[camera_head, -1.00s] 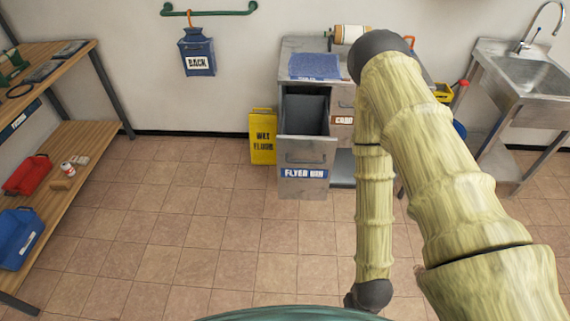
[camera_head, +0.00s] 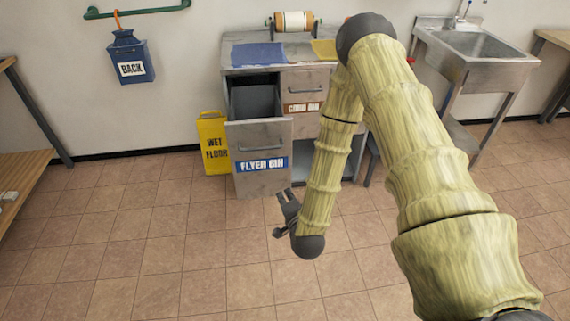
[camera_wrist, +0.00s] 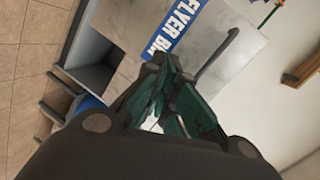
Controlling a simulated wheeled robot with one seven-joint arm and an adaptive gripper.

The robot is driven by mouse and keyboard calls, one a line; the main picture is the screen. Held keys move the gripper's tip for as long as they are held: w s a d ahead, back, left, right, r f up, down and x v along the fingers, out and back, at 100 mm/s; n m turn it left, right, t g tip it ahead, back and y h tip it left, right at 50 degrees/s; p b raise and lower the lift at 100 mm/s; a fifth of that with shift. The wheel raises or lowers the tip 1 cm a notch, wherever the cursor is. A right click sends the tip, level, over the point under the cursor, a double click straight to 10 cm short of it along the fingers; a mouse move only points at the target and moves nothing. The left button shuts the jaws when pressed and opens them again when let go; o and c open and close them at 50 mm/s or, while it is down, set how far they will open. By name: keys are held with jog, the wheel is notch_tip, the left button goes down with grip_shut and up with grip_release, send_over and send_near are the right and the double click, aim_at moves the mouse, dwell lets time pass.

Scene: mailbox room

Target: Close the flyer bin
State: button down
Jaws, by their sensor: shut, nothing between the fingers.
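The flyer bin (camera_head: 262,160) is a grey metal drawer-like bin with a blue "FLYER BIN" label and a bar handle. It stands pulled open from the left side of a metal cabinet, with its dark inside showing at the top. In the wrist view its front (camera_wrist: 190,42) lies ahead of my fingers, with the handle (camera_wrist: 216,50) to their upper right. My gripper (camera_head: 284,196) is shut and empty, low in front of the bin's lower right; it also shows in the wrist view (camera_wrist: 165,75). I cannot tell whether it touches the bin front.
A yellow wet floor sign (camera_head: 213,143) stands just left of the bin. The card bin (camera_head: 304,92) beside it is closed. A metal sink (camera_head: 475,52) is at the right, and a wooden shelf (camera_head: 30,140) at the left. The tiled floor in front is clear.

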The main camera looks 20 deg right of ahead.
aim_at(285, 150)
jog(key=w+d+r+m+t+h, duration=0.1)
jog(key=w+d, duration=0.1)
jog(key=w, duration=0.3)
jog(key=w+d+r+m+t+h+b, duration=0.1)
jog(key=w+d+m, duration=0.1)
jog(key=w, duration=0.4)
jog(key=w+d+r+m+t, duration=0.1)
jog(key=w+d, duration=0.2)
jog(key=w, duration=0.3)
jog(key=shift+w+d+r+m+h, duration=0.15)
jog(key=shift+d+r+m+h, duration=0.1)
jog(key=shift+d+m+h, duration=0.15)
